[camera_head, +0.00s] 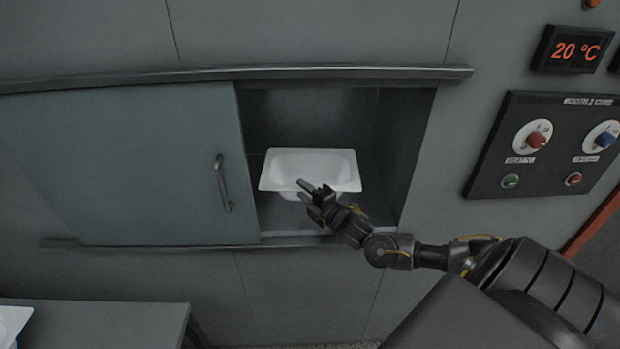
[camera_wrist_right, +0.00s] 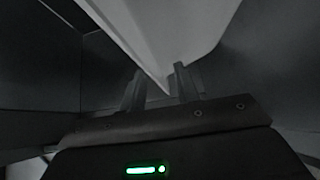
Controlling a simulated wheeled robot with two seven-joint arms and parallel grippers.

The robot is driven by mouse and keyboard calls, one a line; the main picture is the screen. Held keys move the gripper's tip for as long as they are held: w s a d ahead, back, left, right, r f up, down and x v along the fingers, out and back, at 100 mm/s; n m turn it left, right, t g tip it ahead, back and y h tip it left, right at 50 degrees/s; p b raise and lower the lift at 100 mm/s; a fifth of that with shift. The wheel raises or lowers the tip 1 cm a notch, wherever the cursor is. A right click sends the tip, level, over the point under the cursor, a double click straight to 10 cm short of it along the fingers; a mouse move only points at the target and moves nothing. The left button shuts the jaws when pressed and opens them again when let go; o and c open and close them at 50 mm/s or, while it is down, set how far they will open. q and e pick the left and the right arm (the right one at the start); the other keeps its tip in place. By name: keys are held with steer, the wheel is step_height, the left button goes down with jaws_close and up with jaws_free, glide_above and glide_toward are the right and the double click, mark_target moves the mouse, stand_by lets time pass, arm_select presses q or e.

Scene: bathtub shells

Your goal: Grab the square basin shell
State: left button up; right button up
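The white square basin shell (camera_head: 310,165) sits in the open right part of a wall cabinet recess, its wide rim facing up. My right gripper (camera_head: 316,190) is in front of the basin's lower front side, overlapping it in the head view. In the right wrist view the fingers (camera_wrist_right: 158,88) stand apart, and the basin's pale edge (camera_wrist_right: 172,35) runs down between and beyond them. I see no clear grip on it; contact cannot be told. My left gripper is not in view.
A sliding door (camera_head: 120,165) with a handle covers the left part of the recess. A control panel (camera_head: 545,145) with knobs is on the right wall. A grey table (camera_head: 110,320) is at the lower left, with part of another white shell (camera_head: 10,322).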

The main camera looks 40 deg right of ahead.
steer(key=shift+c, duration=0.4)
jaws_close()
steer(key=shift+f, duration=0.1)
stand_by(0.7)
